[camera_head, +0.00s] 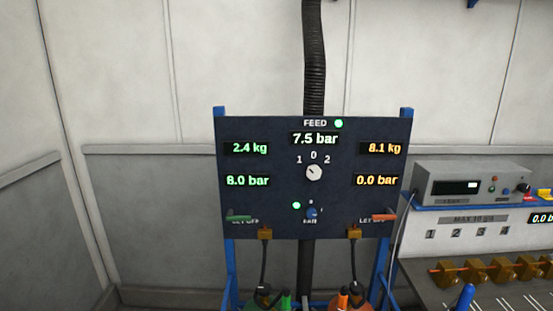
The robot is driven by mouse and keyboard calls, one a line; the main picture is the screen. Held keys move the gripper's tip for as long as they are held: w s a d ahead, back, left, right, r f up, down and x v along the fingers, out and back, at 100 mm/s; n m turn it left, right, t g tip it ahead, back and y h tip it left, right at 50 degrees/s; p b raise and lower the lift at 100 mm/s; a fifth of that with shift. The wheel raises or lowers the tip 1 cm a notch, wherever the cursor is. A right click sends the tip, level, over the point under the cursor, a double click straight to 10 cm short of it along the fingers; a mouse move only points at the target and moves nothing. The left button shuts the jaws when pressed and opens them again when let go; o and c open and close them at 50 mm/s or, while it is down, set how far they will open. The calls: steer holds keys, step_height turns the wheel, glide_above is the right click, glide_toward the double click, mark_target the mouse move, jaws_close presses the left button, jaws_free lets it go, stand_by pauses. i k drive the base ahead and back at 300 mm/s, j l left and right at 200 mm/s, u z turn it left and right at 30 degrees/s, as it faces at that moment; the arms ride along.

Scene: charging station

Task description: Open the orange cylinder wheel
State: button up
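The top of an orange cylinder (362,306) shows at the bottom edge, below the right side of the dark panel. An upright orange part (343,298) stands on it, and a dark hose runs down to it. Most of the cylinder is cut off by the frame, and I cannot make out its wheel clearly. On the panel (270,205), the right side reads 8.1 kg and 0.0 bar in orange. The feed display (315,139) reads 7.5 bar. My gripper is not in view.
A green cylinder (262,302) with an upright green part (286,300) is left of the orange one. The panel has green (238,217) and orange (385,216) levers. A bench (420,285) with brass fittings and a grey instrument (465,183) are at right.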

mark_target(356, 288)
steer(key=i+z, duration=0.3)
steer(key=i, duration=0.2)
steer(key=i+j+z, duration=0.3)
steer(key=i, duration=0.2)
